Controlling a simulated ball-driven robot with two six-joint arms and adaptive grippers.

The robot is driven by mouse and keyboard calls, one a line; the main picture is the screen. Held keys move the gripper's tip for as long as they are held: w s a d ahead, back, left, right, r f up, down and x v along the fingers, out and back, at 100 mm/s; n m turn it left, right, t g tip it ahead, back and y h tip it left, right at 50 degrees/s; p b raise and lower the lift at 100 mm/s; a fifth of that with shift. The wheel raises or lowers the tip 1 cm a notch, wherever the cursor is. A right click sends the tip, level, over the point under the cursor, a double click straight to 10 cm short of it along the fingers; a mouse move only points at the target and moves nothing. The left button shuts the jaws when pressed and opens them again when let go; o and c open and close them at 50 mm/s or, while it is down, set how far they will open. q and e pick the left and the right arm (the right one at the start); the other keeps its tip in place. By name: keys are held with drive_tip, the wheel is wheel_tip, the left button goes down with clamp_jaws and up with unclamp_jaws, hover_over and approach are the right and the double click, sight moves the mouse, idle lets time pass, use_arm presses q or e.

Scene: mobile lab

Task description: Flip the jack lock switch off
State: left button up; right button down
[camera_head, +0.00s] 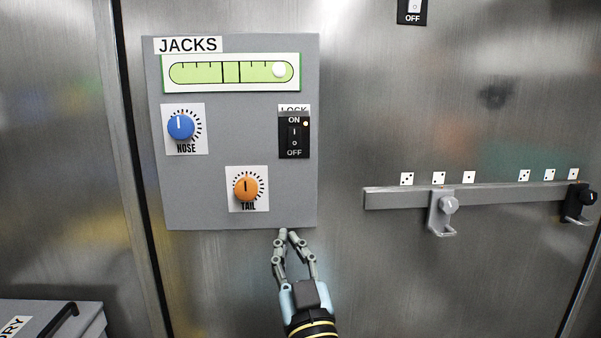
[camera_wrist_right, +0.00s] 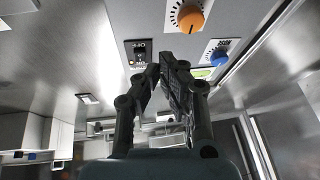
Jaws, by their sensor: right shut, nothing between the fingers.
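The lock switch (camera_head: 294,136) is a black rocker marked ON above and OFF below, on the right side of the grey JACKS panel (camera_head: 230,215). A small white dot shows near the ON label. The rocker's exact tilt is too small to tell. My right gripper (camera_head: 288,234) is shut and empty, just below the panel's bottom edge, under the switch and apart from it. In the right wrist view, my right gripper (camera_wrist_right: 168,62) has its fingertips together, and the black switch plate (camera_wrist_right: 138,53) shows just left of them. My left gripper is not in view.
A blue NOSE knob (camera_head: 181,126) and an orange TAIL knob (camera_head: 246,187) stick out of the panel. A level gauge (camera_head: 230,72) sits above. A rail (camera_head: 400,198) with a sliding grey bracket (camera_head: 443,214) is on the right. The wall between panel and rail is clear.

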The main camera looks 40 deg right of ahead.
sight(300, 147)
wheel_tip(300, 147, up, 9)
drive_tip(key=s+d+m+h, duration=0.1)
drive_tip(key=d+m+h, duration=0.1)
drive_tip(key=h, duration=0.3)
drive_tip(key=shift+s+r+m+p, duration=0.15)
drive_tip(key=shift+s+m+p, duration=0.2)
drive_tip(key=shift+m, duration=0.35)
drive_tip(key=x, duration=0.4)
drive_tip(key=w+f+p+x, duration=0.1)
drive_tip(key=x, duration=0.3)
drive_tip(key=f+p+x, duration=0.1)
drive_tip(key=x, duration=0.3)
drive_tip(key=shift+w+d, duration=0.15)
drive_tip(key=shift+d, duration=0.15)
drive_tip(key=shift+w+d+f, duration=0.1)
drive_tip(key=shift+w+d, duration=0.1)
drive_tip(key=shift+w, duration=0.1)
